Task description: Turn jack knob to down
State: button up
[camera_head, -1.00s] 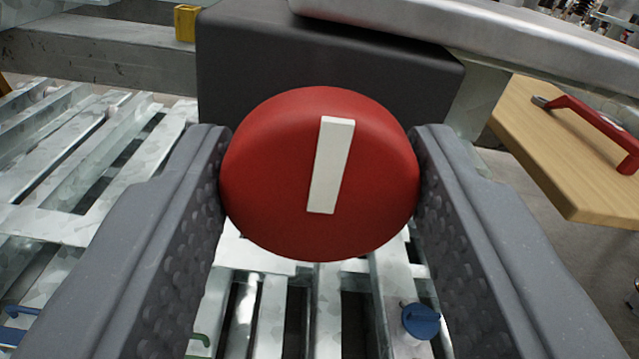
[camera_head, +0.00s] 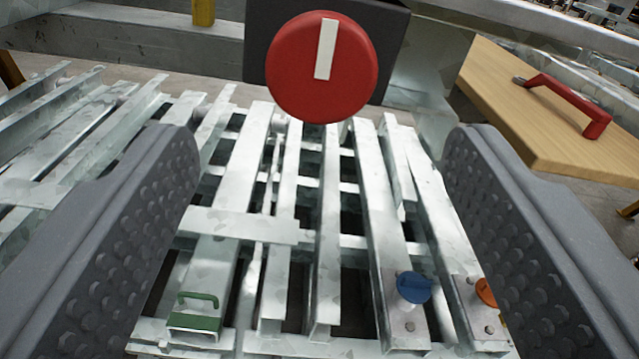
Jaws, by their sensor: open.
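The jack knob is a round red disc (camera_head: 290,75) with a white bar on its face, at the top middle of the view. The white bar (camera_head: 325,48) stands nearly upright, its top leaning slightly right. The knob sits on a dark box (camera_head: 258,40). My gripper (camera_head: 318,150) is open and empty, its two grey studded fingers wide apart. The knob is beyond and above the fingertips in the picture, between them from left to right and apart from both.
Below lies a grid of metal bars (camera_head: 225,225). On it are a green handle (camera_head: 197,312), a blue knob (camera_head: 413,287) and an orange knob (camera_head: 486,292). At right is a wooden board (camera_head: 500,95) with a red handle (camera_head: 575,98). A yellow post (camera_head: 203,12) stands at top left.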

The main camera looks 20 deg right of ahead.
jog(key=p+v, duration=0.1)
jog(key=v, duration=0.5)
jog(key=shift+s, duration=0.3)
